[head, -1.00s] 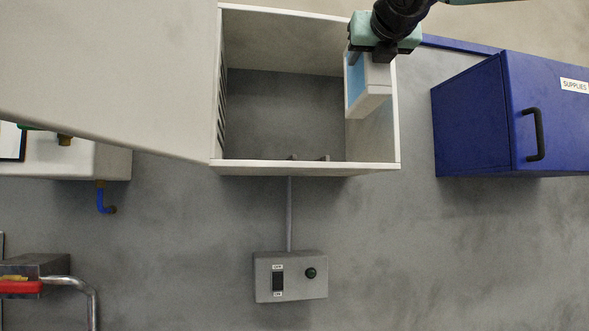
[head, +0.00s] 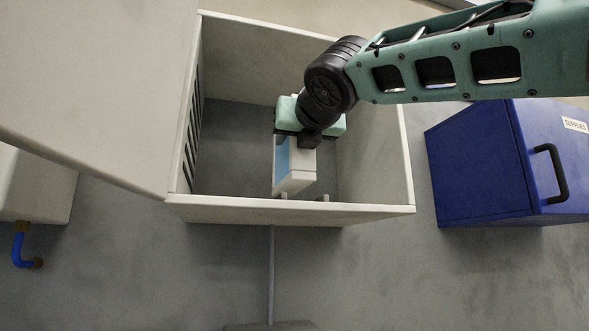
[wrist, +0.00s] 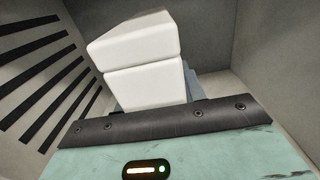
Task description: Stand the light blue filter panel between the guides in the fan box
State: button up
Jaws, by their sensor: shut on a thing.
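The filter panel (head: 294,166) has a light blue face in a white frame. My gripper (head: 308,140) is shut on its upper end and holds it inside the fan box (head: 290,213), over the box's front half. The panel's white frame (wrist: 140,60) fills the middle of the wrist view. The guides (head: 322,198) show as small grey posts near the front wall, just below and right of the panel's lower end. The panel partly hides them. I cannot tell whether the panel touches the guides or the box floor.
The box's slotted left wall (head: 192,135) stands left of the panel, with free room between. A large pale panel (head: 90,80) adjoins the box at left. A blue supplies cabinet (head: 480,170) stands right of the box.

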jog(key=shift+f+b, duration=0.75)
jog(key=shift+f, duration=1.05)
jog(key=shift+f, duration=0.2)
jog(key=o, duration=1)
jog(key=shift+o, duration=0.2)
jog(key=shift+r, duration=0.15)
jog(key=shift+s, duration=0.2)
jog(key=b+v, duration=0.4)
jog(key=v, duration=0.7)
jog(key=shift+s+d, duration=0.2)
jog(key=shift+s, duration=0.1)
jog(key=shift+r, duration=0.1)
